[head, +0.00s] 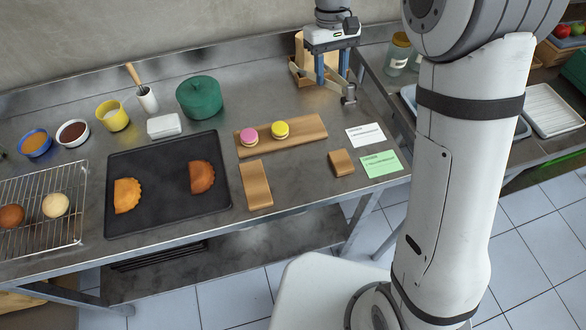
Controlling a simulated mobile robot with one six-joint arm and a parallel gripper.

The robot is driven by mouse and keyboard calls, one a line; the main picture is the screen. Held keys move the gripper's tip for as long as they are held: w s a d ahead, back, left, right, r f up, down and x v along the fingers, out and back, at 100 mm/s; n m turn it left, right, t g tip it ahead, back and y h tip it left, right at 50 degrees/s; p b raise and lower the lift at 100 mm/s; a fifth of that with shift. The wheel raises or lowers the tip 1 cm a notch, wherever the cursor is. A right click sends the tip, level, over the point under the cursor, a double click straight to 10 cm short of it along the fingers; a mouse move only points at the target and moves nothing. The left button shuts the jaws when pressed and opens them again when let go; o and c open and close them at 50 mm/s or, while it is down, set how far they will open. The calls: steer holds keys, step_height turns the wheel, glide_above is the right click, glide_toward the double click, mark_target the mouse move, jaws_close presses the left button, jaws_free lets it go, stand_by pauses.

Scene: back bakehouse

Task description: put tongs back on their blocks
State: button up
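My gripper (333,80) hangs over the back right of the steel table in the head view, its two blue fingers pointing down and standing apart. A pale metal bar (302,72) shows beside and behind the fingers and may be the tongs; I cannot tell whether the fingers touch it. A small metal cylinder (348,96) is just right of the fingers; whether it belongs to the bar is unclear. A longer wooden block (256,186) and a shorter wooden block (342,162) lie near the table's front edge, with nothing on them.
A wooden board (305,133) bears a pink and a yellow macaron. Left are a black tray (150,214) with two pastries, a green pot (200,98) and a wire rack (25,200). A white card (368,136) and green card (381,163) lie right.

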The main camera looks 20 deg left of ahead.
steer(key=s+f+n+t+y+b, duration=0.1)
steer(key=s+f+n+y+b, duration=0.3)
steer(key=s+n, duration=1.15)
steer(key=f+p, duration=0.1)
steer(key=f, duration=0.2)
steer(key=w+f+n+p, duration=0.1)
steer(key=f, duration=0.3)
steer(key=w+f+n+h+p, duration=0.1)
steer(key=f, duration=0.3)
steer(key=shift+a, duration=0.4)
steer(key=shift+o, duration=0.4)
steer(key=o, duration=0.4)
steer(key=shift+o, duration=0.2)
